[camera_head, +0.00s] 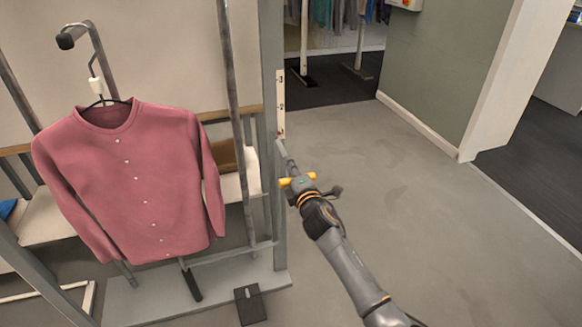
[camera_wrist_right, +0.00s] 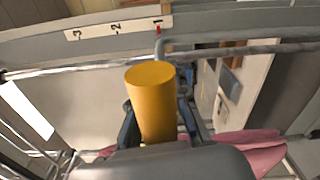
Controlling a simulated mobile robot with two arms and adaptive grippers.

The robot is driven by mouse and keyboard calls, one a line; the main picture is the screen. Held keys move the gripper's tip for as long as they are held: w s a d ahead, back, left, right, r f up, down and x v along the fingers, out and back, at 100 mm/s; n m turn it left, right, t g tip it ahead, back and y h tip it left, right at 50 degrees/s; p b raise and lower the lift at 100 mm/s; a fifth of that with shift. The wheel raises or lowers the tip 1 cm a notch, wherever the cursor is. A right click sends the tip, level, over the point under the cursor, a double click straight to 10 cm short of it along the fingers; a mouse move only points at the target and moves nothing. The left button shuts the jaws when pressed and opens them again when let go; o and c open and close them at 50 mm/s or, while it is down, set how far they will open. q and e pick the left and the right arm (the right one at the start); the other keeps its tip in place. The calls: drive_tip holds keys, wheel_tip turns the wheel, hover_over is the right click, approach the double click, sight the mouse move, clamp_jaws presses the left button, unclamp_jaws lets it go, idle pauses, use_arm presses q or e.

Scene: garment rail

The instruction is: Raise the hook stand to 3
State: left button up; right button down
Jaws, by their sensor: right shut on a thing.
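The hook stand has a grey upright (camera_head: 272,130) and a bent hook bar (camera_head: 97,52) at upper left. A pink shirt (camera_head: 140,180) hangs from it on a black hanger. A pale scale strip (camera_head: 281,105) runs along the upright. In the right wrist view the scale (camera_wrist_right: 118,28) reads 3, 2, 1, and a small red pointer (camera_wrist_right: 158,30) is at the 1. My right gripper (camera_head: 297,186) is shut on the yellow handle (camera_head: 288,182) beside the upright. The handle (camera_wrist_right: 152,95) sits between its fingers in the wrist view. My left gripper is not in view.
A low bench (camera_head: 45,222) stands behind the shirt. The grey floor (camera_head: 400,180) to the right is clear, up to a green wall (camera_head: 435,70).

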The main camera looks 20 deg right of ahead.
drive_tip(key=shift+r+p, duration=0.4)
wheel_tip(320, 180, up, 18)
drive_tip(key=p, duration=1.5)
drive_tip(key=shift+w+r, duration=0.1)
drive_tip(key=shift+r, duration=0.05)
drive_tip(key=c, duration=1.3)
unclamp_jaws()
drive_tip(key=shift+c, duration=0.2)
drive_tip(key=shift+s+f, duration=0.2)
drive_tip(key=shift+f, duration=0.1)
